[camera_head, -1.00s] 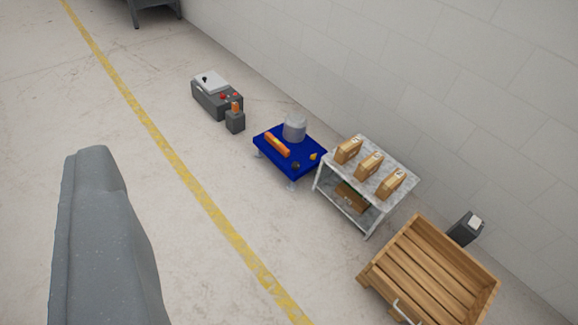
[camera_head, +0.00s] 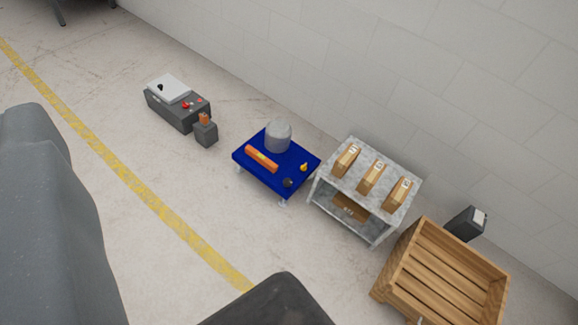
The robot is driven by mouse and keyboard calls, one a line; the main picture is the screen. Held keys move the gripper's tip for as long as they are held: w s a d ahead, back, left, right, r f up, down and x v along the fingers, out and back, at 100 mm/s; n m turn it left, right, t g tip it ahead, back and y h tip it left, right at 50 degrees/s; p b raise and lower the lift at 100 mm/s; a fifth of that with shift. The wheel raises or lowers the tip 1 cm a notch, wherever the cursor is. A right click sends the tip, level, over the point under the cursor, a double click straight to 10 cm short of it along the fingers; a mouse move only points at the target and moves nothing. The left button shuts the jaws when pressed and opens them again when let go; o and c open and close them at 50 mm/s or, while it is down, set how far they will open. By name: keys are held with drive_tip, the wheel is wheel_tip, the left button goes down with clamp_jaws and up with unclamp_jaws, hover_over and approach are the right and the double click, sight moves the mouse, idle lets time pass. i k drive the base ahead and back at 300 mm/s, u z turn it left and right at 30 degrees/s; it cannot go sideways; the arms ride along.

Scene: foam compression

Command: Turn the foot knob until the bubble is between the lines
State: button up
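A blue low platform (camera_head: 252,169) stands on pale legs on the floor, near the middle of the view. An orange bar-shaped level (camera_head: 262,159) lies on it toward the left; its bubble and lines are too small to make out. A grey cylinder (camera_head: 278,136) stands at its back. A small dark round knob (camera_head: 287,183) sits near its front corner, and a small yellow piece (camera_head: 304,167) is to the right of that. I cannot tell which of these is the foot knob. My gripper is not recognisable in view, and nothing touches the platform.
Right of the platform are a grey shelf table (camera_head: 333,166) with three brown packages and a wooden crate (camera_head: 399,267). A dark machine (camera_head: 181,117) stands left, beside a small dark block (camera_head: 206,134). The floor in front, with a yellow line (camera_head: 146,197), is open.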

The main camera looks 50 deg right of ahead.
sight(287, 182)
drive_tip(key=z, duration=0.35)
drive_tip(key=i, duration=1.25)
drive_tip(key=z, duration=1.3)
drive_tip(key=i, duration=0.8)
drive_tip(key=z, duration=0.5)
drive_tip(key=k, duration=0.75)
drive_tip(key=z, duration=0.25)
drive_tip(key=i, duration=0.8)
drive_tip(key=u, duration=0.1)
